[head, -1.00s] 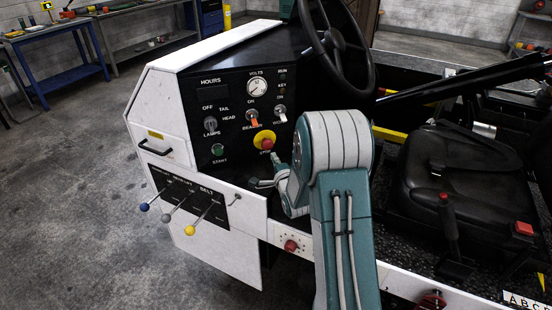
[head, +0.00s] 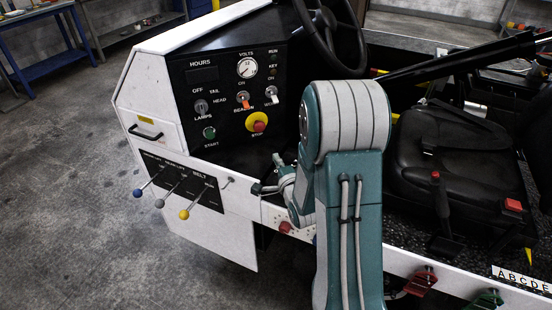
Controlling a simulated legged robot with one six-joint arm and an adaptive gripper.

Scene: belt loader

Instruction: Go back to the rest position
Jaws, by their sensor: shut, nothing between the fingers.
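My gripper (head: 259,189) shows small and dark at the left of my teal and white arm. It points left, in front of the loader's white side panel, just right of the belt lever plate. Its fingers are shut and hold nothing. The arm is folded, with its big elbow joint in the middle of the view, and it hides part of the loader behind it. The black control panel (head: 225,100) is up and left of my gripper, with a red stop button (head: 259,127) on a yellow ring. I cannot tell the exact gap between gripper and panel.
Three levers with blue (head: 137,193), grey (head: 159,203) and yellow (head: 184,214) knobs stick out left of my gripper. A steering wheel (head: 330,38) is above. A black seat (head: 447,150) and a red-knobbed lever (head: 436,176) are to the right. The floor at left is clear.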

